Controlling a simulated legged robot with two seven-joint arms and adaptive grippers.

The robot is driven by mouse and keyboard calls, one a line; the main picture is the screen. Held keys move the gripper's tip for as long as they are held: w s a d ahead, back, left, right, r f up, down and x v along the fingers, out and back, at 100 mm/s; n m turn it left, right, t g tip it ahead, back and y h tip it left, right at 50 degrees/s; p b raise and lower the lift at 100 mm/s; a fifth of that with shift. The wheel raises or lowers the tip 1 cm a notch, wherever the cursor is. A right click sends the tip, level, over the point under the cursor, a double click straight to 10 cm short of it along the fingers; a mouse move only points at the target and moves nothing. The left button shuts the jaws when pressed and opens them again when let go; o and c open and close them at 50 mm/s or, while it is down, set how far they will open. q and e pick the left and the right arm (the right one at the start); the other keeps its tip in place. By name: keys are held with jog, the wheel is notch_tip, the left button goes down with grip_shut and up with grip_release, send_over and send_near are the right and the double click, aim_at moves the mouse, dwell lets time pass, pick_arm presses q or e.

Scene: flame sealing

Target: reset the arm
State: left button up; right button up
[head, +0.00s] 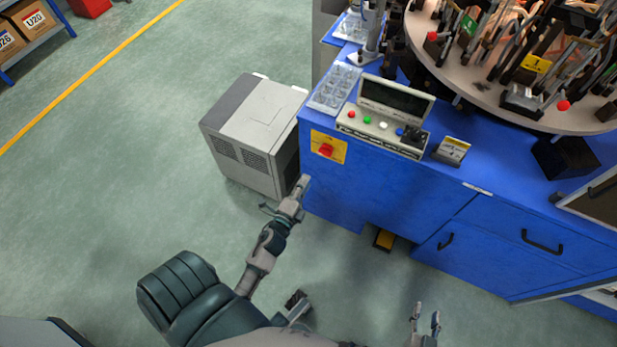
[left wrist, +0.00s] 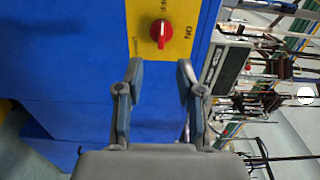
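My left arm reaches forward from the bottom of the head view. My left gripper (head: 301,185) is near the left front corner of the blue machine cabinet (head: 370,190), below a red rotary switch (head: 326,149) on a yellow plate. In the left wrist view the left gripper's fingers (left wrist: 160,68) are apart with nothing between them. The red switch (left wrist: 160,32) shows just beyond the fingertips, apart from them. My right gripper (head: 426,318) is low in the head view, over the floor, with its two fingers apart and empty.
A grey box unit (head: 255,133) stands left of the cabinet. A control panel (head: 383,122) and a clear compartment tray (head: 335,88) sit on the cabinet top. A round fixture table (head: 480,85) is at the upper right. Open green floor (head: 130,150) lies to the left.

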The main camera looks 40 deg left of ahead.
dwell(0.5)
